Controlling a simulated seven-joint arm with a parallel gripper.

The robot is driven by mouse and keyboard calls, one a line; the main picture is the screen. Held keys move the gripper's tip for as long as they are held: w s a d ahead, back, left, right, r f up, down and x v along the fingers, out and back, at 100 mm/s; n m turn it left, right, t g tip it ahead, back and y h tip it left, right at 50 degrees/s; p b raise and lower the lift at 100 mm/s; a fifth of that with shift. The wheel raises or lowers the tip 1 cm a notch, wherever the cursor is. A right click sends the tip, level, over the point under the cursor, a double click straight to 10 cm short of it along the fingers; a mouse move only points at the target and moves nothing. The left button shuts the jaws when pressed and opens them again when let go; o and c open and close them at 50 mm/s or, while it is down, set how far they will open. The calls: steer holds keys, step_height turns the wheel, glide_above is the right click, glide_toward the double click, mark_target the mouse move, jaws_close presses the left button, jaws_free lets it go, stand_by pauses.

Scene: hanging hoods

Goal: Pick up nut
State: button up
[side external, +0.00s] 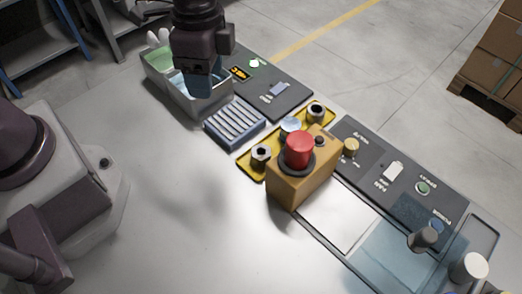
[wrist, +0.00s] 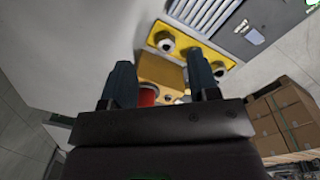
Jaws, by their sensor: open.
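One metallic nut (side external: 261,153) sits at the near left end of a yellow tray (side external: 250,166), and it also shows in the wrist view (wrist: 165,41). A second similar nut (side external: 315,110) sits at the tray's far end and shows in the wrist view too (wrist: 217,69). A pale round piece (side external: 290,125) lies between them. My gripper (side external: 196,86) is high over the grey bin, left of and apart from the tray. In the wrist view my gripper (wrist: 162,82) has its two fingers spread with nothing held between them.
A yellow box with a red button (side external: 299,149) stands tall right beside the tray. A blue slotted rack (side external: 235,123) lies left of the tray, and the grey bin (side external: 205,105) is behind it. Dark control panels (side external: 385,170) run along the far edge. The near table is clear.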

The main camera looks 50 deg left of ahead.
steer(key=w+d+f+m, duration=0.2)
steer(key=d+f+m, duration=0.2)
steer(key=f, duration=0.1)
steer(key=m+h, duration=0.1)
steer(key=m, duration=0.5)
glide_above(261, 152)
steer(key=s, duration=0.1)
steer(key=f, duration=0.8)
steer(key=shift+d, duration=0.3)
steer(key=shift+w+d+f, duration=0.1)
steer(key=shift+f, duration=2.75)
steer(key=c, duration=0.8)
steer(key=shift+r, duration=0.15)
